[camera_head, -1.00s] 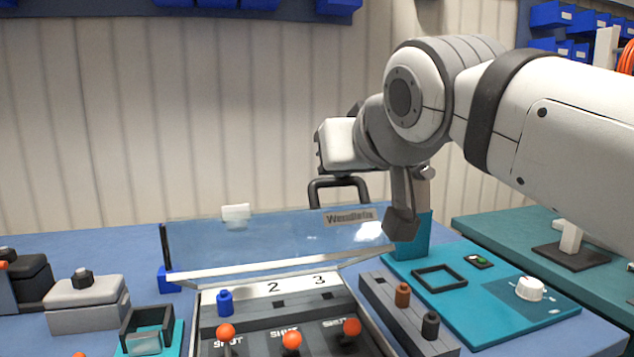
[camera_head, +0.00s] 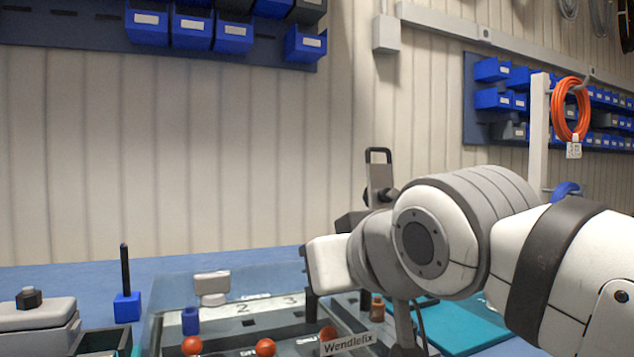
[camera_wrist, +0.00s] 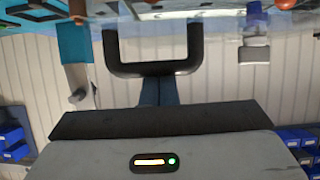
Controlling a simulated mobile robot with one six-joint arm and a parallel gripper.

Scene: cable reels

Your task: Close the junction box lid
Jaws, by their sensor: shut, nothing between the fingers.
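In the wrist view, which is upside down, a black U-shaped handle (camera_wrist: 152,69) crosses the middle. My gripper (camera_wrist: 159,92) is shut and empty, close to the crossbar of the handle. Contact is unclear. In the head view my wrist hides the fingertips.
A blue block with a black post (camera_head: 126,305) and a grey box (camera_head: 35,315) stand to the left of the junction box. A teal panel (camera_head: 470,325) lies to the right, partly behind my arm. Blue bins (camera_head: 500,98) hang on the back wall.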

